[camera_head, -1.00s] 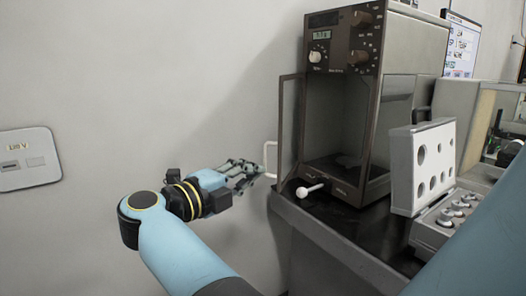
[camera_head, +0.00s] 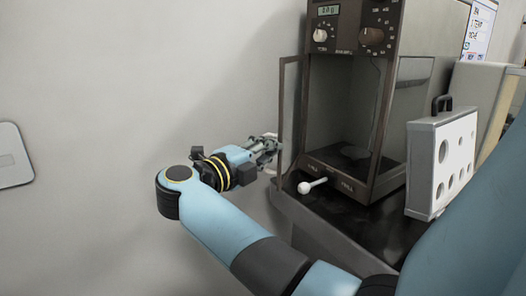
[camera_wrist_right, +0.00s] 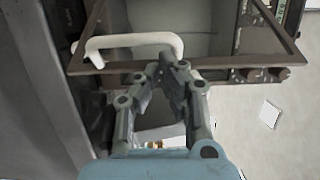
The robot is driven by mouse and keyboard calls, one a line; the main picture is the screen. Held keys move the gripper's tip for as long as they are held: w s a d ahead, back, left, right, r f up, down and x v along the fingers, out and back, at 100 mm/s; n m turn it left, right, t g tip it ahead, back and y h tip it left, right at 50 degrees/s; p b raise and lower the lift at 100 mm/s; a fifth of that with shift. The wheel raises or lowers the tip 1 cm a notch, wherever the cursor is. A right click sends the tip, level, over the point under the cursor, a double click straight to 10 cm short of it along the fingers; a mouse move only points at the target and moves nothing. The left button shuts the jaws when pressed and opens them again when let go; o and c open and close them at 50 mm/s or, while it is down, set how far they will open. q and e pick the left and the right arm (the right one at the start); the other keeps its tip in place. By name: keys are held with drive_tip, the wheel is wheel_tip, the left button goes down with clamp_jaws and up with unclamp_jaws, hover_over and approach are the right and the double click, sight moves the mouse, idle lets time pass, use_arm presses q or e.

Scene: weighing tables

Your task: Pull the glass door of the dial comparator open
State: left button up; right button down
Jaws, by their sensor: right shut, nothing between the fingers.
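The dial comparator (camera_head: 350,45) is a tall brown cabinet with dials above an open-fronted chamber. Its glass door (camera_head: 283,115), a thin brown frame, stands swung out at the chamber's left side. The white door handle (camera_head: 269,171) is on the door's outer side, partly hidden by my right gripper (camera_head: 274,146). In the right wrist view, the door's frame (camera_wrist_right: 105,68) crosses the upper part and the white handle (camera_wrist_right: 130,41) loops above it. My right gripper (camera_wrist_right: 172,66) is shut and empty, its fingertips close by the handle's right end; I cannot tell whether they touch. My left gripper is not in view.
A white ball-ended lever (camera_head: 309,187) sticks out at the cabinet's lower front. A white panel with round holes (camera_head: 425,175) stands right of the cabinet on the dark table (camera_head: 325,218). Free space lies left of the door, before the plain wall (camera_head: 110,100).

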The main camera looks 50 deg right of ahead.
use_arm(q)
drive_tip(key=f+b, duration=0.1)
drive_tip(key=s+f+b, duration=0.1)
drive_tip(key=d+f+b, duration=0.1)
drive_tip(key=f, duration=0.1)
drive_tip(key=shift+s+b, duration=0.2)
drive_tip(key=shift+b, duration=0.15)
use_arm(e)
drive_tip(key=w, duration=0.7)
drive_tip(key=shift+w+a, duration=0.15)
drive_tip(key=shift+a, duration=0.25)
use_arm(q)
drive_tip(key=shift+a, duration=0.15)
